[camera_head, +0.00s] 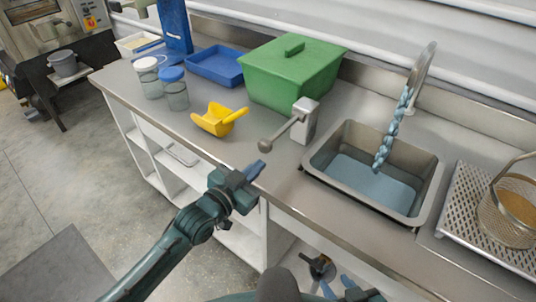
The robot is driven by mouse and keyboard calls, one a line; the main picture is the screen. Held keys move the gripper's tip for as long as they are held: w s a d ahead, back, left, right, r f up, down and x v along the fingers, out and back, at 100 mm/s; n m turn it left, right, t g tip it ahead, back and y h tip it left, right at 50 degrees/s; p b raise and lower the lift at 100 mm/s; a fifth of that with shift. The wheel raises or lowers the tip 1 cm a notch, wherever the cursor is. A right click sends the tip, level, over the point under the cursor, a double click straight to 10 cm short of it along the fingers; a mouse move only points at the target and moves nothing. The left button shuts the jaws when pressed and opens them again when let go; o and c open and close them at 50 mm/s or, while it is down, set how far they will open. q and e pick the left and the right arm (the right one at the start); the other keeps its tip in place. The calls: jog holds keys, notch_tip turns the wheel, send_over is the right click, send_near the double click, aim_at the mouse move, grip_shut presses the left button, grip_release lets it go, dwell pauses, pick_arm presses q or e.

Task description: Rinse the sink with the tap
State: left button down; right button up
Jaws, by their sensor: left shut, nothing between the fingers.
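The grey metal sink (433,182) is set in the counter, with bluish water (365,182) in its bottom. The curved tap (424,68) stands behind it, and a twisted blue stream (391,135) falls from its spout into the sink. A grey block with a lever (303,122) stands left of the sink; the lever's round knob (265,145) points toward the front left. My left gripper (256,169) is shut and empty at the counter's front edge, just below the knob and apart from it. My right gripper (337,286) is low at the bottom edge, its blue fingers apart, partly cut off.
A yellow scoop (219,120), a green lidded bin (290,77), a blue tray (216,66) and two jars (173,90) stand on the counter to the left. A perforated drainer (467,205) with a mesh basket (505,220) is at the right. Open shelves lie below the counter.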

pick_arm(q)
jog(key=v, duration=0.3)
jog(key=shift+s+f, duration=0.15)
jog(key=shift+f, duration=0.2)
pick_arm(e)
jog(key=shift+w+a+r, duration=0.2)
jog(key=shift+a+r, duration=0.05)
jog(key=shift+r, duration=0.15)
jog(key=shift+s+f, duration=0.15)
